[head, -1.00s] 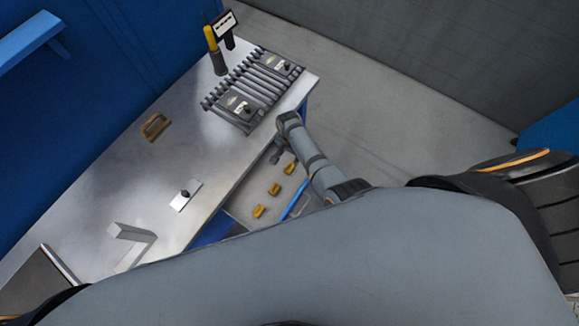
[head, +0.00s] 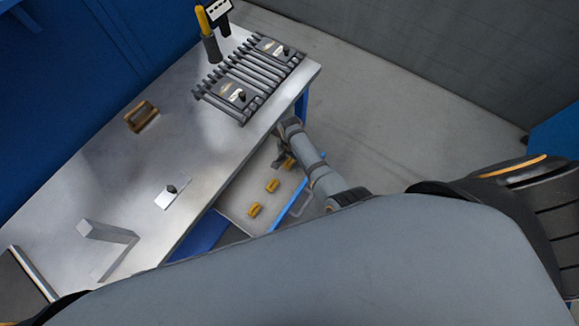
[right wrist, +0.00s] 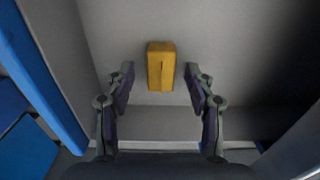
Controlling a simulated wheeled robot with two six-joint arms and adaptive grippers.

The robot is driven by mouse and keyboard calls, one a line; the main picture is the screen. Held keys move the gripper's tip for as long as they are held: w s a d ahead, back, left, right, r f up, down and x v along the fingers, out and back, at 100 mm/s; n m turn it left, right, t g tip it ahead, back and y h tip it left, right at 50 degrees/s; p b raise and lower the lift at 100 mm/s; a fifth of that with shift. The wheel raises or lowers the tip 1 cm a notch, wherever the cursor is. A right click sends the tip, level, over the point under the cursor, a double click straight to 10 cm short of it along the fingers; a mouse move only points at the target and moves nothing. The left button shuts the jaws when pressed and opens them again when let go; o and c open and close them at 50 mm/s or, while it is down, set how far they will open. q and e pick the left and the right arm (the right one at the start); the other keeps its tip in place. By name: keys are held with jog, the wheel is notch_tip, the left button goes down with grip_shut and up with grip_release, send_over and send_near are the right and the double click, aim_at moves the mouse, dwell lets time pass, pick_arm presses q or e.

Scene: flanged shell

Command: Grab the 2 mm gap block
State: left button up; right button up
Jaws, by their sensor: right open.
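Three yellow blocks lie in the open drawer under the workbench in the head view: a near one (head: 255,210), a middle one (head: 272,186) and a far one (head: 289,164). I cannot read any size marks on them. My right gripper (head: 281,159) is at the far block and partly hides it. In the right wrist view a yellow block (right wrist: 161,67) with a dark slot line on its face sits centred between the open fingers of my right gripper (right wrist: 159,72). A gap shows on both sides; neither finger touches it. My left gripper is out of view.
The drawer (head: 236,215) has a blue front edge and grey walls close around the gripper. On the workbench (head: 100,180) stand a ribbed dark fixture (head: 250,75), a brown-yellow block (head: 141,116), a small plate with a knob (head: 172,193) and an angled metal piece (head: 108,236).

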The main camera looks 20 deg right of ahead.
jog(key=shift+f, duration=0.2)
jog(key=shift+c, duration=0.3)
grip_shut()
jog(key=shift+r, duration=0.1)
